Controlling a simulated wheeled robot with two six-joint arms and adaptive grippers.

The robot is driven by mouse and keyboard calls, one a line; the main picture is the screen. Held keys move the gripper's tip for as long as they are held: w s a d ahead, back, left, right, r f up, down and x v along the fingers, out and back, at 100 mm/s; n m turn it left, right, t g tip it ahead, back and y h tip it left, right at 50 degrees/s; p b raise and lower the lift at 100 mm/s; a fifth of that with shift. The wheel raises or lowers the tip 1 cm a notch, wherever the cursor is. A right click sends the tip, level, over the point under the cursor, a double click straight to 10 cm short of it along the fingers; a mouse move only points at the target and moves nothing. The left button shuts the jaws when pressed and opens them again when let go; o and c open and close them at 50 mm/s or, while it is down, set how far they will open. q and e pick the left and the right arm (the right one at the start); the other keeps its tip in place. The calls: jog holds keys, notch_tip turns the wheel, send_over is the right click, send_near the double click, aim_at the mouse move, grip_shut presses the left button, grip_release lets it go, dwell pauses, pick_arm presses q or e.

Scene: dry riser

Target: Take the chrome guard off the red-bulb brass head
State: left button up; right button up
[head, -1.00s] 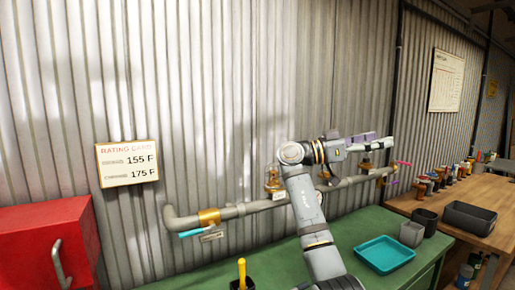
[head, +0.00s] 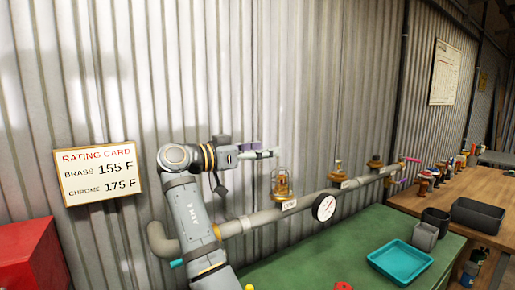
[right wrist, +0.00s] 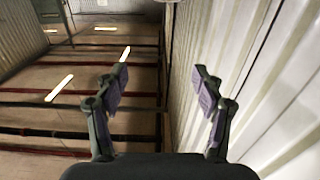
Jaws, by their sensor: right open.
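A brass sprinkler head (head: 281,190) stands on the grey wall pipe (head: 262,219), with a wire guard (head: 281,175) around its top. Its bulb colour is too small to tell. Two more brass heads, one in the middle (head: 338,169) and one farther right (head: 375,161), stand along the pipe; I make out no cage on them. My right gripper (head: 268,150) is open, above and left of the guarded head, apart from it. In the right wrist view the open fingers (right wrist: 160,76) have nothing between them. My left gripper is not in view.
A rating card (head: 98,171) on the wall reads brass 155 F, chrome 175 F. A pressure gauge (head: 324,208) sits by the pipe. A teal tray (head: 401,262) and dark cups (head: 434,219) are on the green bench (head: 300,265). A red cabinet (head: 30,257) is at left.

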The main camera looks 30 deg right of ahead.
jog(key=b, duration=0.3)
send_near(282, 167)
jog(key=d+r, duration=0.1)
jog(key=d, duration=0.1)
jog(key=f+b, duration=0.2)
jog(key=f, duration=0.1)
jog(key=shift+d, duration=0.3)
jog(key=d, duration=0.2)
jog(key=d+r+p, duration=0.1)
jog(key=shift+d, duration=0.4)
jog(key=d, duration=0.3)
jog(key=shift+w+d, duration=0.1)
jog(key=shift+w, duration=0.15)
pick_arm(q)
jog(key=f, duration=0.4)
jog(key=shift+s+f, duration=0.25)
pick_arm(e)
jog(key=shift+d, duration=0.1)
jog(key=shift+c, duration=0.2)
